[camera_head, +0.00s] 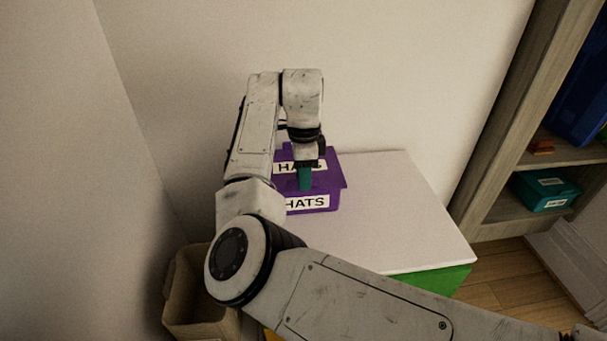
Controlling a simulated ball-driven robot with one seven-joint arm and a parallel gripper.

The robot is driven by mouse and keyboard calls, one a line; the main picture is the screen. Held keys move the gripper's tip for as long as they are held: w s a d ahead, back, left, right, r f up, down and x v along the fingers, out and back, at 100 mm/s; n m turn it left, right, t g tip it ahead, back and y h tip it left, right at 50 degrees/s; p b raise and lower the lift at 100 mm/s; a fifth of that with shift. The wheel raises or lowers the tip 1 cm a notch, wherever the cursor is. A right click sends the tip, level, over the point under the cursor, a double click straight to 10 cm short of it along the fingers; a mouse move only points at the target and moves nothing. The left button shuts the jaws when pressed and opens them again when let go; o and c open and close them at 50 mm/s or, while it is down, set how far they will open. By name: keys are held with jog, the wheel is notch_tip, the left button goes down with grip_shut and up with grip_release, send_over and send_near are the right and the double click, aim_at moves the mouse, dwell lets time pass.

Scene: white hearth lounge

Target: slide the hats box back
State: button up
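The hats box (336,183) is purple with white "HATS" labels on its lid and front. It sits on the white top of a low cabinet (410,220), near the wall behind it. My arm reaches over from the front and hides the left part of the box. My gripper (305,178) points down over the box's lid, in front of the top label. A teal piece shows at the gripper's end, over the lid. I cannot tell whether the fingers are open or shut, or whether they touch the box.
A tan bin (187,295) stands on the floor left of the cabinet. A wooden shelf (505,130) stands at the right, with a teal box (543,190) and a blue bin (583,95). The cabinet top right of the hats box is clear. Walls close in behind and left.

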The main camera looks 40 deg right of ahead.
jog(key=shift+o, duration=0.7)
notch_tip(320, 180, up, 11)
jog(key=shift+f, duration=0.15)
